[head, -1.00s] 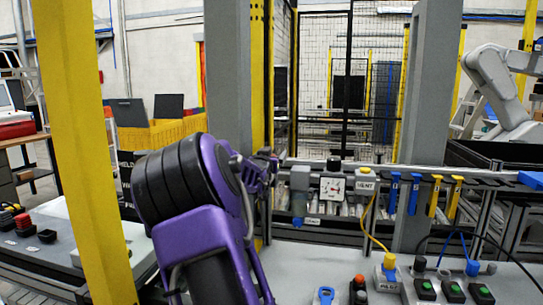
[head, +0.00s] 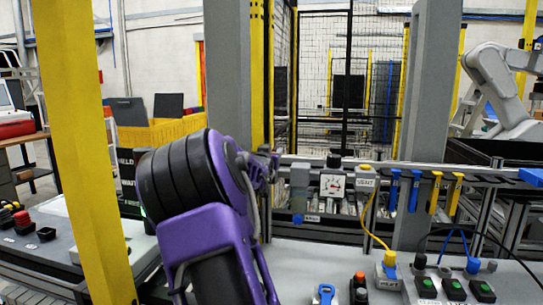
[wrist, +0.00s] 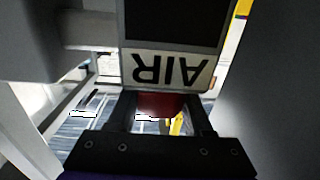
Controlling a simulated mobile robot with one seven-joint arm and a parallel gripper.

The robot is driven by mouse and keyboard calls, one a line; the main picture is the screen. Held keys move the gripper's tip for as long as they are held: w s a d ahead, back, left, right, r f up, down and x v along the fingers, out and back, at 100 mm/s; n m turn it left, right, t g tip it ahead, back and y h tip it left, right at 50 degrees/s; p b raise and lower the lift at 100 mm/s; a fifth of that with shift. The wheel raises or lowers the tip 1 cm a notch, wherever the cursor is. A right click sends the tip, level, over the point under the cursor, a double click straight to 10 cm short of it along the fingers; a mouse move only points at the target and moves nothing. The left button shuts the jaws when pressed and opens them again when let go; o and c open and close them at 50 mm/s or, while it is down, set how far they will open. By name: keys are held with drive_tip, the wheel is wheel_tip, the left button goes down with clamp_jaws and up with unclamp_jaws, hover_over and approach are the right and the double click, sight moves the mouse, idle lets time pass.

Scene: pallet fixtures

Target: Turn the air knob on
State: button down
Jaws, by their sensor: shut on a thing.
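The air knob (wrist: 162,103) is a red piece under a box with an upside-down AIR label (wrist: 168,70) in the wrist view. My gripper (wrist: 160,112) has one dark finger on each side of the red knob and is shut on it. Part of the knob is hidden by the gripper body, and its turn angle cannot be read. In the head view my purple arm covers the knob and the fingertips.
A pressure gauge (head: 333,185) and a VENT box (head: 366,182) sit on the rail to the right of my arm. Blue and yellow tags (head: 414,192) hang further right. A yellow post (head: 82,140) stands left, a grey post (head: 428,110) right.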

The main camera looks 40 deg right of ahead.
drive_tip(key=shift+f+n+t+y+b, duration=0.35)
drive_tip(key=shift+n+t+y+b, duration=0.3)
drive_tip(key=shift+b, duration=2)
drive_tip(key=shift+r+n+t+y+b, duration=0.15)
drive_tip(key=shift+n+t+y+b, duration=0.2)
drive_tip(key=shift+t+y+b, duration=0.45)
drive_tip(key=shift+w+r+n+y, duration=0.1)
drive_tip(key=shift+r+n+y, duration=0.15)
drive_tip(key=shift+n+y, duration=0.15)
drive_tip(key=n+y+p, duration=0.1)
drive_tip(key=t+y+p, duration=0.1)
drive_tip(key=p, duration=0.1)
drive_tip(key=shift+w+a+r+n+t, duration=0.2)
drive_tip(key=shift+a+n+t, duration=0.05)
drive_tip(key=shift+a+n, duration=0.15)
drive_tip(key=shift+y+p, duration=0.35)
drive_tip(key=shift+p, duration=0.45)
drive_tip(key=shift+w+a+f+n+t+y+p, duration=0.15)
drive_tip(key=shift+n+y+p, duration=0.1)
drive_tip(key=shift+p, duration=0.2)
drive_tip(key=shift+s+a+n+t+y+p, duration=0.15)
drive_tip(key=shift+n+p, duration=0.1)
drive_tip(key=shift+p, duration=0.15)
drive_tip(key=shift+w+f, duration=0.1)
drive_tip(key=shift+f, duration=0.05)
drive_tip(key=shift+c, duration=1.5)
unclamp_jaws()
